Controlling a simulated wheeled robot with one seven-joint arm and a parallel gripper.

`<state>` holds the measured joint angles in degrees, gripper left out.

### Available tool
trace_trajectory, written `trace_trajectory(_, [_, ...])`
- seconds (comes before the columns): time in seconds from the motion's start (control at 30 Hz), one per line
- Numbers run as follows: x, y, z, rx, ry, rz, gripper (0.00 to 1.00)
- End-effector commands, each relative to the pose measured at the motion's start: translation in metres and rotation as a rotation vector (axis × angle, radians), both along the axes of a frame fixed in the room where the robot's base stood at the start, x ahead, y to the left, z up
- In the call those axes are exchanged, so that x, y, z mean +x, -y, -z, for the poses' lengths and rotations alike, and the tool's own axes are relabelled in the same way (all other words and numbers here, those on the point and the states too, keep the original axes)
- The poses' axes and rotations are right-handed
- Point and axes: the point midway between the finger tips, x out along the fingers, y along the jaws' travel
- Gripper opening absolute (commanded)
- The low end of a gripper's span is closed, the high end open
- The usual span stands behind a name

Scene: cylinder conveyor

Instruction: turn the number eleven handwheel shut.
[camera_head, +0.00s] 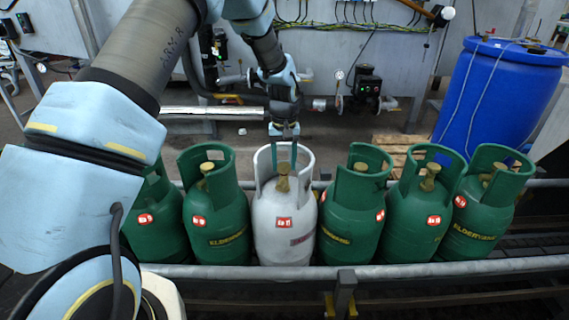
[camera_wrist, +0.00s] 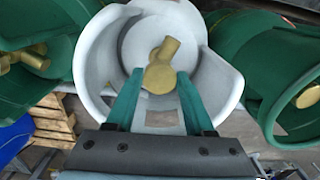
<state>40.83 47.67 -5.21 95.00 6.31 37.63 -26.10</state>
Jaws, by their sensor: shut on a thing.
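The number eleven cylinder (camera_head: 270,245) is the white one in the middle of the row, with a red label (camera_head: 284,222) reading "No 11". Its brass handwheel (camera_head: 283,183) stands inside the white collar, and it also shows in the wrist view (camera_wrist: 160,75). My gripper (camera_head: 284,160) points down into the collar from above. In the wrist view, the green fingers of my gripper (camera_wrist: 159,84) sit on either side of the handwheel, shut on it. How far the wheel is turned cannot be told.
Green cylinders, each with its own collar and brass valve, stand close on both sides, such as one at left (camera_head: 215,235) and one at right (camera_head: 348,230). A metal rail (camera_head: 440,268) runs along the front. A blue drum (camera_head: 495,105) and a wooden pallet (camera_head: 400,143) stand behind.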

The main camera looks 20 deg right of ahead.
Motion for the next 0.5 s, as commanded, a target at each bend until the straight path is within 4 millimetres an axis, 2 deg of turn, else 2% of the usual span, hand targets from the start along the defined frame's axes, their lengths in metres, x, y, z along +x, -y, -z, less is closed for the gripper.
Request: trace_trajectory(0.5, [0.0015,-0.0011,-0.0007,-0.001,0.000,0.452,0.00])
